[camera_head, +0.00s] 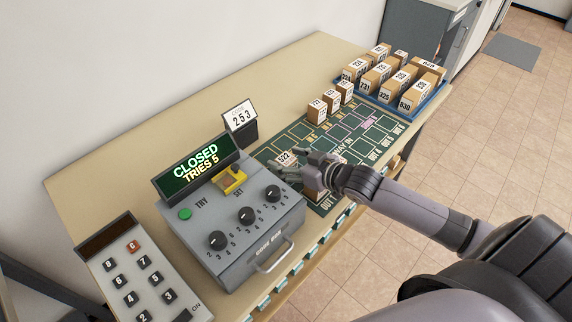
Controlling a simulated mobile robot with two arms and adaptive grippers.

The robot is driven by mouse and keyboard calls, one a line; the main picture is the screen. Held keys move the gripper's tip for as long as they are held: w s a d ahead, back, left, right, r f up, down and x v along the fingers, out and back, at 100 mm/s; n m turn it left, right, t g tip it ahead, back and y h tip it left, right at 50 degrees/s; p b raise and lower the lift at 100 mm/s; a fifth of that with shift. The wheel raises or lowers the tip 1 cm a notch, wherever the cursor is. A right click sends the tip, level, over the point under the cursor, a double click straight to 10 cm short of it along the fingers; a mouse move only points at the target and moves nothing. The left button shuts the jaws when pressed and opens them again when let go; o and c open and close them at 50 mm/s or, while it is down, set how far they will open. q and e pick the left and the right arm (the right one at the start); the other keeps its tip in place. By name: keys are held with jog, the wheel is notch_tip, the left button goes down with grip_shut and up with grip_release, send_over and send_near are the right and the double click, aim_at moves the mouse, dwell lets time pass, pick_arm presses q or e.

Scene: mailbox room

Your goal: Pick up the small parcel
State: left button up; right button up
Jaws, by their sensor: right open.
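Several small brown parcels with white number labels stand on the table. One parcel labelled 522 (285,158) is on the dark green mat (325,207), right at the fingertips of my right gripper. My right gripper (299,164) is open and reaches in from the right, low over the mat. The gripper partly hides this parcel, and I cannot tell whether they touch. Another parcel (311,190) shows partly beneath the gripper. Which one is the small parcel of the task is not clear. My left gripper is not in view.
A grey box with dials (235,225) and a display reading CLOSED, TRIES 5 (196,165) stands left of the gripper. A 253 sign (241,120) is behind it. A row of parcels (330,101) and a blue tray (408,110) of parcels stand farther back. A keypad (140,275) is front left.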

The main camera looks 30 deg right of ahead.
jog(key=shift+w+a+f, duration=0.15)
jog(key=shift+w, duration=0.3)
jog(key=shift+c, duration=0.3)
jog(key=c, duration=1.3)
